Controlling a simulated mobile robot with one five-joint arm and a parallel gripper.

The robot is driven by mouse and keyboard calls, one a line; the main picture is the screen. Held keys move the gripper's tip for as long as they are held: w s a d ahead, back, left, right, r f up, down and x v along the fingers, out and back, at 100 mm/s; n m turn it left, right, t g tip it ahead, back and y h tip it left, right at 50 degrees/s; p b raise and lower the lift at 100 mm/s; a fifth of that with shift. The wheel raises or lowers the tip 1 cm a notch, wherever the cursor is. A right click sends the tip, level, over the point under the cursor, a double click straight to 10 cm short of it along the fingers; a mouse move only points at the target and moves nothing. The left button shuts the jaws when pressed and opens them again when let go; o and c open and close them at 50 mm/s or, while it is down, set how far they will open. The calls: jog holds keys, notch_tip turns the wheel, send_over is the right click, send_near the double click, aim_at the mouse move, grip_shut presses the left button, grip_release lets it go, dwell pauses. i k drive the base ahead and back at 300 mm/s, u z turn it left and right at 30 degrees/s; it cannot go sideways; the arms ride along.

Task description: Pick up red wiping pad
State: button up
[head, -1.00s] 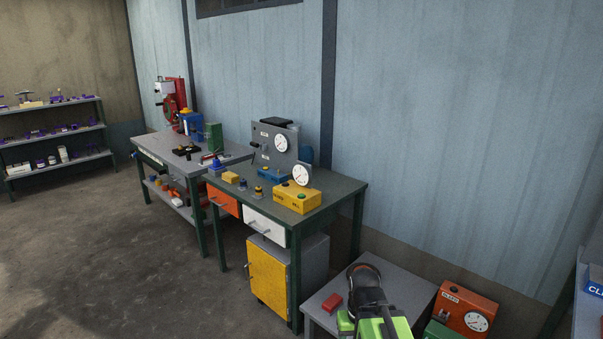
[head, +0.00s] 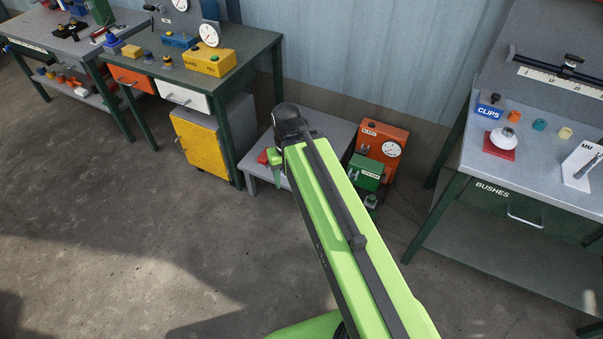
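A flat red pad (head: 500,147) with a white round knob on top lies on the grey right-hand bench (head: 478,158), behind the "BUSHES" label, and looks like the wiping pad. A small red block (head: 263,157) sits on the low grey table (head: 318,124), partly hidden by my arm. My gripper (head: 277,165) is at the far end of my green arm, over the low table and close beside the red block, well left of the red pad. Its fingers are mostly hidden, so I cannot tell whether it is open or holds anything.
A "CLIPS" block (head: 489,109), several small coloured bushes and a white "MM" stand (head: 582,165) are near the red pad. Orange (head: 381,146) and green (head: 367,171) boxes stand beside the low table. The floor (head: 190,250) at front left is clear.

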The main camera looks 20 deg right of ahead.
aim_at(262, 160)
jog(key=u, duration=0.05)
jog(key=k, duration=0.65)
jog(key=z, duration=0.2)
jog(key=i, duration=1.15)
jog(key=u, duration=0.35)
jog(key=i, duration=0.9)
jog(key=u, duration=0.75)
jog(key=i, duration=0.5)
jog(key=u, duration=0.55)
